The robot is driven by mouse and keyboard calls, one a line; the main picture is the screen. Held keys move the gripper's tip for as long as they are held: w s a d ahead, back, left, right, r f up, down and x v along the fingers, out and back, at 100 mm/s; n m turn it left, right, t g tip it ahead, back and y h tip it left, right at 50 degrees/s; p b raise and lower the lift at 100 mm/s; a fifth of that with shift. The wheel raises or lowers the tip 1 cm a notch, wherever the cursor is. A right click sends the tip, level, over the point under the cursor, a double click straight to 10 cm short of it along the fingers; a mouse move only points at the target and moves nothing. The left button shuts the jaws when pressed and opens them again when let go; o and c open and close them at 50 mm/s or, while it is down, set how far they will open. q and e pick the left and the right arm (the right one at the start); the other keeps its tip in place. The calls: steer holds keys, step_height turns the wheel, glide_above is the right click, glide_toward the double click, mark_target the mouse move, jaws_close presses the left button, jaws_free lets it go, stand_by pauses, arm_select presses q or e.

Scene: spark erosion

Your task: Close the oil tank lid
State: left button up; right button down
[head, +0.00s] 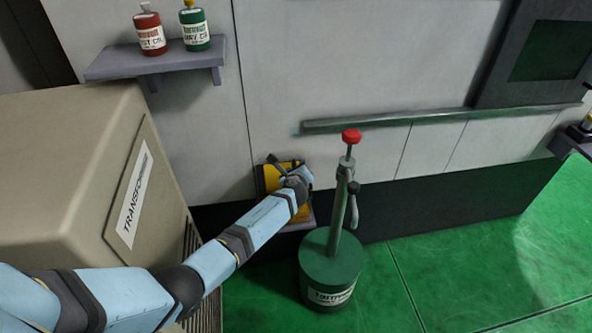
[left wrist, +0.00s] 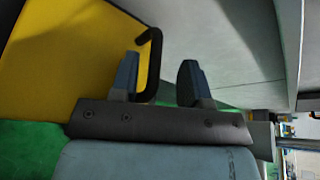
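A yellow panel (head: 270,178), which seems to be the oil tank lid, shows low by the wall in the head view, partly hidden behind my left arm. In the left wrist view the yellow panel (left wrist: 75,50) fills the upper left, and a black bar handle (left wrist: 154,62) stands at its right edge. My left gripper (left wrist: 160,82) is open, with the handle showing between its two fingers, nearer the left one. I cannot tell whether a finger touches it. In the head view my left gripper (head: 284,170) is small and partly hidden by its wrist. My right gripper is not in view.
A green pump canister (head: 325,268) with a red knob (head: 351,136) stands just right of my left arm. A beige transformer box (head: 70,170) is at left. A wall shelf (head: 160,62) holds a red bottle (head: 150,34) and a green bottle (head: 195,30). Green floor at right is clear.

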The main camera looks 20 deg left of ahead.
arm_select(q)
steer(key=shift+s+f, duration=0.15)
steer(key=shift+f, duration=0.15)
steer(key=p+v, duration=0.1)
steer(key=v, duration=1.2)
steer(key=shift+s+r, duration=0.25)
steer(key=shift+s, duration=0.05)
